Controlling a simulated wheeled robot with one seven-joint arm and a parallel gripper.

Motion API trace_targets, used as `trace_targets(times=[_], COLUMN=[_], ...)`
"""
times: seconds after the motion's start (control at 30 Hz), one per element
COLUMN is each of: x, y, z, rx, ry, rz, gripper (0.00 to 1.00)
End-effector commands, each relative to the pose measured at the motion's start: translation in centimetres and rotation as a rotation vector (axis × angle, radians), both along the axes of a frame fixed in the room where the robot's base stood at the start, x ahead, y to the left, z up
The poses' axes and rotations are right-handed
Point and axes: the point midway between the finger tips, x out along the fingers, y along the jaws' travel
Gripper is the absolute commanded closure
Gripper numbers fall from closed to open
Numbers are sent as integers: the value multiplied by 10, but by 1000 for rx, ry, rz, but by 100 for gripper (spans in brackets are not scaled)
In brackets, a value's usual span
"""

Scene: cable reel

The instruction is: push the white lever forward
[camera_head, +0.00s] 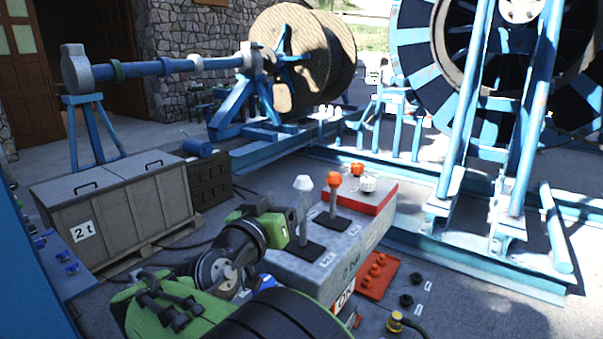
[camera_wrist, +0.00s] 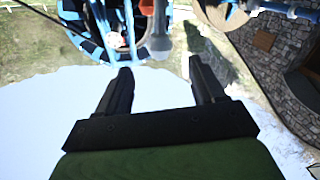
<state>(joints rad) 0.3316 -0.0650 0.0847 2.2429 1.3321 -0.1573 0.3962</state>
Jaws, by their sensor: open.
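The white lever (camera_head: 303,184) has a pale knob on a grey stem and stands upright on the grey control box (camera_head: 345,245). An orange-knobbed lever (camera_head: 334,181) stands just to its right. My gripper (camera_wrist: 160,76) is open, with its two dark fingers apart and nothing between them in the wrist view. In the head view my green hand is just left of the white lever's stem, low beside it; its fingers are mostly hidden and I cannot tell whether they touch. I cannot make out the white lever surely in the wrist view.
A red panel (camera_head: 372,203) with orange and white knobs is at the box's far end. A red button plate (camera_head: 376,277) is on the right. Grey crates (camera_head: 120,205) stand left, and blue reel frames (camera_head: 480,262) stand behind and right.

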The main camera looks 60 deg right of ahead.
Motion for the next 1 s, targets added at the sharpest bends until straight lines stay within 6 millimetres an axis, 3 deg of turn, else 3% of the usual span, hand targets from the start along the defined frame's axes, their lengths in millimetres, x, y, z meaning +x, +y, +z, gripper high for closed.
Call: trace_targets(times=[0.4,0.57,0.8,1.0], x=[3,4,4,4], y=[-90,-103,-104,-104], z=[2,1,0,0], rx=[1,1,0,0], ry=[1,1,0,0], rz=[-4,-1,1,1], gripper=[31,31,31,62])
